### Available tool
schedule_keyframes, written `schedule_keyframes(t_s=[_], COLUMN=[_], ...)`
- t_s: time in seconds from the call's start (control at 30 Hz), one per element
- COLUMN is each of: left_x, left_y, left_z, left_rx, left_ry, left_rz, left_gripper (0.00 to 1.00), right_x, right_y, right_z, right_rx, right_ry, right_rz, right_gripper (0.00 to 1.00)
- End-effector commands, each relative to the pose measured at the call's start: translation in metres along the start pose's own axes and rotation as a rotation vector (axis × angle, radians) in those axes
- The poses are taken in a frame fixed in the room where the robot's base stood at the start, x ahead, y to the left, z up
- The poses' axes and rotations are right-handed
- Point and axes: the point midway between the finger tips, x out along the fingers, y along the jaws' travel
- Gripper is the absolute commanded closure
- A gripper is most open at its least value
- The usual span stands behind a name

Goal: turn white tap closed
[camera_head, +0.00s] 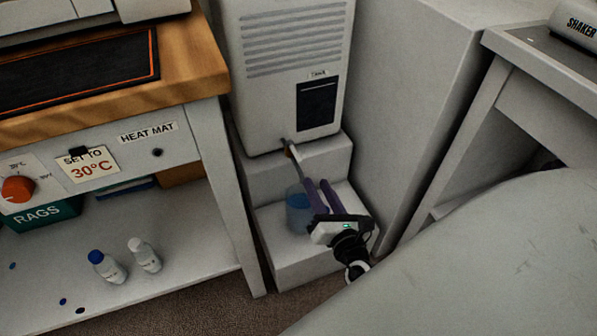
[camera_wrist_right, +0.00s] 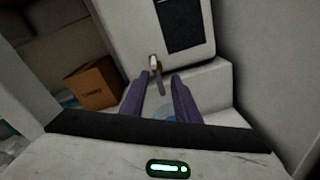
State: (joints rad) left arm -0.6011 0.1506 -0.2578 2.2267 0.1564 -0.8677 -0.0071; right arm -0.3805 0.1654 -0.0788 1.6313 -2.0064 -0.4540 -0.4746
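The white tap (camera_head: 292,154) sticks out low on the front of the white tank unit (camera_head: 290,50). In the right wrist view the tap (camera_wrist_right: 154,62) shows a pale body and a darker part hanging down from it. My right gripper (camera_head: 316,181) is open, its purple fingers pointing at the tap. In the wrist view the fingertips (camera_wrist_right: 161,77) lie on either side of the hanging part; I cannot tell whether they touch it. A clear beaker with blue liquid (camera_head: 297,211) stands on the step below the tap, partly behind the gripper. My left gripper is not in view.
The white stepped stand (camera_head: 284,254) is under the tank. The heat mat bench (camera_head: 215,135) is on the left, with two small bottles (camera_head: 106,267) on its lower shelf. A tall pale cabinet (camera_head: 410,90) and the shaker table (camera_head: 545,75) stand on the right.

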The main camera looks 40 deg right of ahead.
Motion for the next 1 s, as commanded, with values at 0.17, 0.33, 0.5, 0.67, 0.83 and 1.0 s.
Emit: schedule_keyframes(t_s=[0.17,0.33,0.5,0.67,0.83,1.0], left_x=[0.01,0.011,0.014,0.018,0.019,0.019], left_y=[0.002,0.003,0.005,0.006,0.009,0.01], left_z=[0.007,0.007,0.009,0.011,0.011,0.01], left_rx=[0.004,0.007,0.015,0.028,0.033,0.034], left_ry=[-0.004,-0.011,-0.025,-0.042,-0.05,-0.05], left_rz=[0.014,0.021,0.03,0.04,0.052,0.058], left_gripper=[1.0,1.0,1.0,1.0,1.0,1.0], right_x=[0.011,0.024,0.054,0.083,0.105,0.114], right_y=[0.002,0.006,0.009,0.01,0.012,0.013], right_z=[-0.009,-0.007,-0.006,-0.005,-0.004,-0.004], right_rx=[-0.221,-0.263,-0.26,-0.258,-0.257,-0.257], right_ry=[-0.044,-0.054,-0.056,-0.054,-0.053,-0.051], right_rz=[0.06,0.073,0.072,0.071,0.072,0.071], right_gripper=[0.71,0.71,0.71,0.71,0.71,0.71])
